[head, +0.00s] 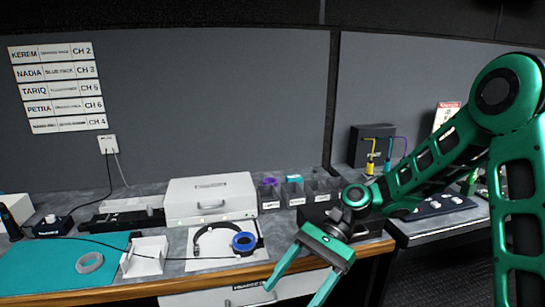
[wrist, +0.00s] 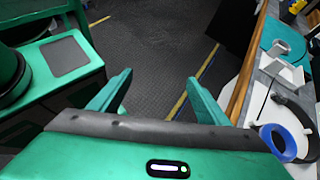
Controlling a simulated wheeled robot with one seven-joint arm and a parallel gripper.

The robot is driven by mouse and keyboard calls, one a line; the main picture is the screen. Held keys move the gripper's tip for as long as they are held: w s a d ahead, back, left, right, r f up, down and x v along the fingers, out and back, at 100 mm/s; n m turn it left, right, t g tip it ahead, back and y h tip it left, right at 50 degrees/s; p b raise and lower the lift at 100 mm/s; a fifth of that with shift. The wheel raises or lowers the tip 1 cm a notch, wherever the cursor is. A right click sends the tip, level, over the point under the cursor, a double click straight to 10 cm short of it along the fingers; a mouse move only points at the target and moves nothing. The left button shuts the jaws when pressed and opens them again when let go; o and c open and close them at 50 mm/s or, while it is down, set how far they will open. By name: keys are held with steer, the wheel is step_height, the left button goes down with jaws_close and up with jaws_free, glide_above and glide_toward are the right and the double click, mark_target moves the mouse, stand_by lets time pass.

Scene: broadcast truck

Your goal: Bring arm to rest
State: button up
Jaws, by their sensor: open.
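My arm is green and reaches in from the right in the head view. My gripper (head: 298,287) is open and empty, pointing down in front of the bench's front edge. In the wrist view the two fingers of my gripper (wrist: 155,95) stand wide apart with only dark floor between and beyond them. Nothing is held, and the fingers touch nothing that I can see.
The bench (head: 290,268) with its wooden edge runs along the wall. On it are a headset (head: 212,230) with a blue ring (head: 244,243), a white case (head: 210,196), a white stand (head: 146,257), a grey tape roll (head: 89,262) and a teal mat (head: 50,268). Dark floor (wrist: 150,45) is clear.

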steer(key=d+n+t+h, duration=0.2)
steer(key=d+t+h, duration=0.3)
steer(key=d, duration=1.4)
steer(key=s+d+r+t+h, duration=0.1)
steer(key=s+d+r, duration=0.1)
steer(key=s+d, duration=0.5)
steer(key=s+d+r+t+h, duration=0.1)
steer(key=s+d+r+h, duration=0.1)
steer(key=s+d, duration=0.5)
steer(key=d, duration=0.3)
steer(key=shift+s+d+n+t+h, duration=0.3)
steer(key=shift+s+d, duration=0.05)
steer(key=shift+s, duration=0.05)
steer(key=shift+w+f, duration=0.25)
steer(key=shift+w, duration=0.4)
